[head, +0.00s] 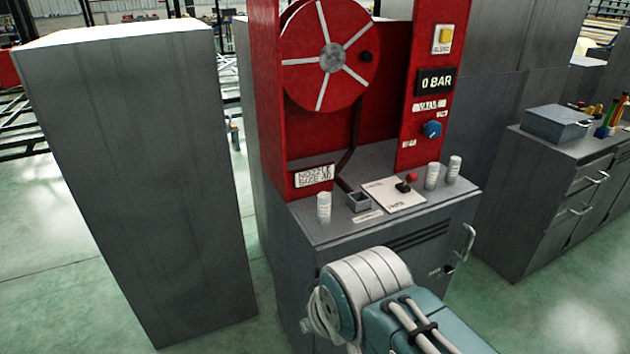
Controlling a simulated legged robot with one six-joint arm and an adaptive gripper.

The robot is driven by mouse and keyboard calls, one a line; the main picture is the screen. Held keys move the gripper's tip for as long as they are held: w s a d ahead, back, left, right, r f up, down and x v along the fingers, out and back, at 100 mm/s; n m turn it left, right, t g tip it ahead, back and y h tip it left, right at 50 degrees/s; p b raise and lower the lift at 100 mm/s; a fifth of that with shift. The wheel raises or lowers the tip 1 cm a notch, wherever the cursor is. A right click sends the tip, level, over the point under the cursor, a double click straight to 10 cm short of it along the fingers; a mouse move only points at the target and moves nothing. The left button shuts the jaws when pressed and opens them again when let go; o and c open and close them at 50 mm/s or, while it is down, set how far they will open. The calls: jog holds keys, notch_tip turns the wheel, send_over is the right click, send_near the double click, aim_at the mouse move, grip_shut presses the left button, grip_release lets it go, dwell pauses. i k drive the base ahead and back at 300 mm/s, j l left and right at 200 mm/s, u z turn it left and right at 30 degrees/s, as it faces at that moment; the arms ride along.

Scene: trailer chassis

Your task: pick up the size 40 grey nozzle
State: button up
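Three small light grey cylinders stand upright on the grey cabinet top: one at the left front (324,207) and two at the right, (432,176) and (453,168). Their markings are too small to read, so I cannot tell which is the size 40 nozzle. A white sign (314,175) on the red frame behind the left cylinder reads "NOZZLE SIZE", with an unclear number. A small square grey holder (358,202) sits to the right of that cylinder. My arm reaches in at the bottom, in front of the cabinet. My gripper is not in view.
The red station carries a hose reel (331,57), a "0 BAR" display (436,82), a blue knob (432,129) and a yellow button (444,37). A tall grey cabinet (137,180) stands left; a workbench (573,190) stands right.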

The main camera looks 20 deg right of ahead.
aim_at(452, 175)
jog(key=i+l, duration=0.1)
jog(key=l, duration=0.9)
jog(key=i+l, duration=0.15)
jog(key=l, duration=0.35)
jog(key=i+l, duration=0.1)
jog(key=l, duration=0.9)
jog(key=i, duration=0.05)
